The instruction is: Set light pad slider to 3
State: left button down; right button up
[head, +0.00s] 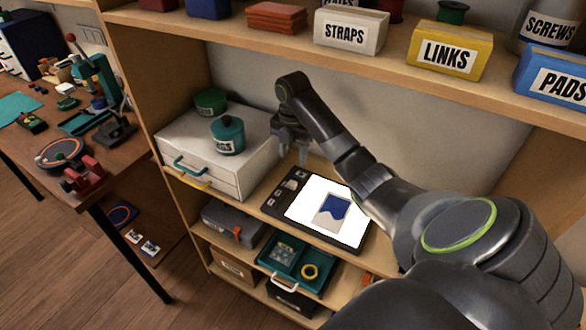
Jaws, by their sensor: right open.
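The light pad (268,206) lies on the middle shelf, a dark slab with a bright white lit panel. A blue and pale patterned piece (332,212) lies on the lit panel. Small controls show along the pad's left dark strip, but the slider and its number marks are too small to read. My right gripper (292,158) is open and empty, pointing down above and behind the pad's far left corner, apart from the pad. My right arm passes over the pad's right side and hides part of it. My left gripper is not in view.
A white drawer box (222,176) with green tins stands left of the pad. The upper shelf (390,62) holds labelled bins, including STRAPS (350,32) and LINKS (449,50). A teal tray (290,262) sits on the shelf below. A workbench (100,165) with tools stands at left.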

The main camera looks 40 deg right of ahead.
notch_tip(320, 180, up, 7)
jog(key=p, duration=0.5)
jog(key=shift+p, duration=0.3)
